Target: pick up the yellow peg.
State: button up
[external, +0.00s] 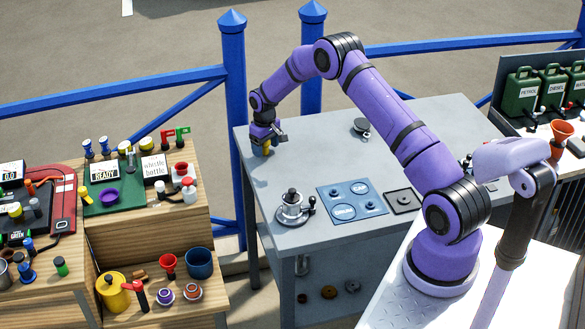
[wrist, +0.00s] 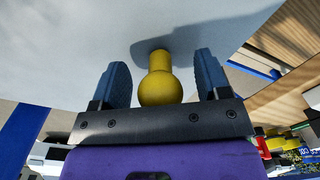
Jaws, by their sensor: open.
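The yellow peg (wrist: 160,88) stands on the grey table in the wrist view, with a round knob at its near end and a narrower shaft. It lies between the two blue fingers of my gripper (wrist: 162,85), with a visible gap on each side. My gripper is open and points down at the table's far left corner in the external view (external: 263,146). There, only a small yellow part of the peg (external: 266,150) shows below the gripper; the rest is hidden.
The grey table (external: 310,150) also holds a silver winch (external: 292,207), a blue panel (external: 352,200) and a dark round fitting (external: 361,126). Blue railing posts (external: 233,100) stand behind the table. A cluttered wooden bench (external: 190,215) stands left. The tabletop around the peg is clear.

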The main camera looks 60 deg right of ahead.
jog(key=shift+f, duration=0.35)
jog(key=c, duration=1)
jog(key=shift+r, duration=0.1)
